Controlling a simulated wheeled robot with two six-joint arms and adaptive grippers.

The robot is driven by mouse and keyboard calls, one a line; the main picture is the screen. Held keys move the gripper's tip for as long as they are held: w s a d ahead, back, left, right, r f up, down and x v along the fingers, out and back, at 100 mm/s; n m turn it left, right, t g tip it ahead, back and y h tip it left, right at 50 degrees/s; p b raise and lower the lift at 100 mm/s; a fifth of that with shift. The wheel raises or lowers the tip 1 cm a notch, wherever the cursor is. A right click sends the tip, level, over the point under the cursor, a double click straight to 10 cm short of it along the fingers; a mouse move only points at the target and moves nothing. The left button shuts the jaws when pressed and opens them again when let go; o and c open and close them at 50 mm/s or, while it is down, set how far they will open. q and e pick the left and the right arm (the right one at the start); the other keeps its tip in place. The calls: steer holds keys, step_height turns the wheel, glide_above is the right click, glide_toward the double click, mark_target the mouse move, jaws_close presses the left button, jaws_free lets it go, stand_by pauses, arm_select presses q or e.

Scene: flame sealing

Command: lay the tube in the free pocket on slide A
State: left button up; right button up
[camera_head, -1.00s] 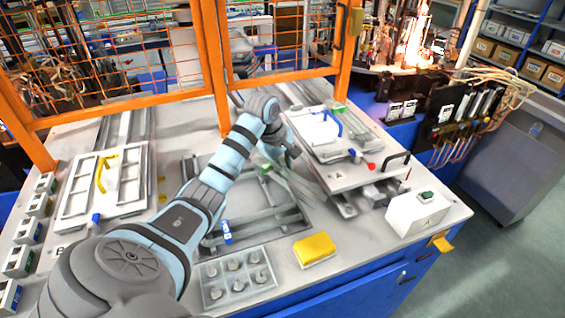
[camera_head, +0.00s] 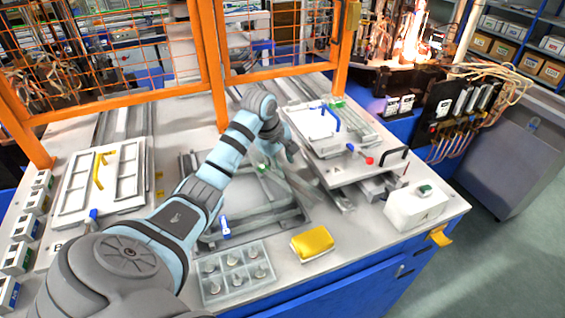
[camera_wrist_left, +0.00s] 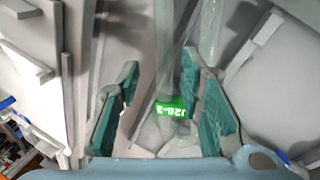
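My left gripper (camera_wrist_left: 160,105) has its two teal pads apart in the left wrist view. Between them is a clear tube (camera_wrist_left: 178,65) with a green label (camera_wrist_left: 172,107), nearer the right pad; a gap shows beside the left pad. In the head view the gripper (camera_head: 288,150) is low at the table's middle, and the tube (camera_head: 300,186) shows faintly below it. Slide A (camera_head: 340,170) is right of it, with a white cover plate (camera_head: 312,123) and blue handle on top. I cannot make out its free pocket. My right gripper is out of view.
Slide B's white frame (camera_head: 75,205) with a yellow handle is at left. A dark tray (camera_head: 270,228), a grey block with several round pieces (camera_head: 236,283), a yellow pad (camera_head: 312,243) and a white button box (camera_head: 415,207) are nearer. An orange guard (camera_head: 221,85) stands behind.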

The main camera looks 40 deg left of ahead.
arm_select(q)
steer(key=v, duration=0.7)
step_height(320, 180, up, 6)
steer(key=p, duration=0.4)
glide_above(273, 175)
steer(key=shift+s+f, duration=0.15)
steer(key=shift+f, duration=0.05)
steer(key=shift+f, duration=0.1)
